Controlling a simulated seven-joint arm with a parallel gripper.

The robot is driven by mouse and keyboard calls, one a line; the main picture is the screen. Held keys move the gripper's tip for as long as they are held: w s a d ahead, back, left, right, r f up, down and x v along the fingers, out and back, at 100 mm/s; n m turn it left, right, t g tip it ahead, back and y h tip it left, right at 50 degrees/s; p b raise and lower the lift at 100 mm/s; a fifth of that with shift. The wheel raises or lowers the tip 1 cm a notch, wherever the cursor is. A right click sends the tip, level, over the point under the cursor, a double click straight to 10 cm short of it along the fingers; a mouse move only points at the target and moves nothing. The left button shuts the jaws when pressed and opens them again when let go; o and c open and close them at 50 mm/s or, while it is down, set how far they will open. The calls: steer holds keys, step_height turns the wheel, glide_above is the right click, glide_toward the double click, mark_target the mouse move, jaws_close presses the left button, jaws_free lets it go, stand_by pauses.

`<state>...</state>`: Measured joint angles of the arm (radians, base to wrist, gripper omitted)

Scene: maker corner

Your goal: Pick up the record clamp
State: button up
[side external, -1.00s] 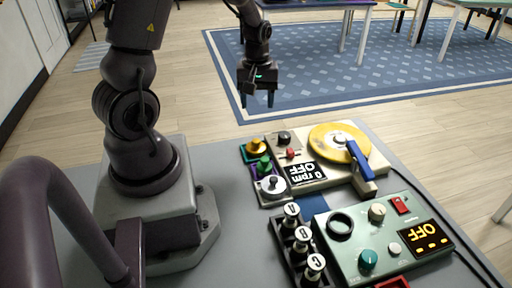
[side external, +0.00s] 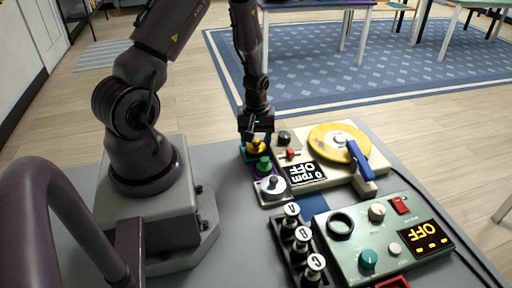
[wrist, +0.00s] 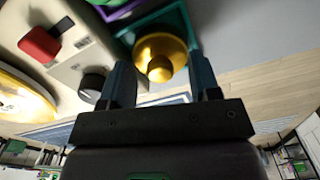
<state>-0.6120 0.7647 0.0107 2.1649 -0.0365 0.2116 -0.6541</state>
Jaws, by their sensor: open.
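In the wrist view the gold piece (wrist: 161,57) lies between my two open fingers (wrist: 161,72), with a gap visible on each side. A green piece (side external: 264,165) and a silver piece (side external: 271,184) of similar shape sit in holders beside it.
The cream turntable (side external: 318,179) carries a yellow record (side external: 326,137), a blue arm (side external: 358,156), a red switch (wrist: 40,44) and a black knob (wrist: 92,83) close to my fingers. A green control box (side external: 350,262) and a rack of labelled pegs (side external: 286,251) stand nearer the camera.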

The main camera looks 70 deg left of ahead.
jaws_close()
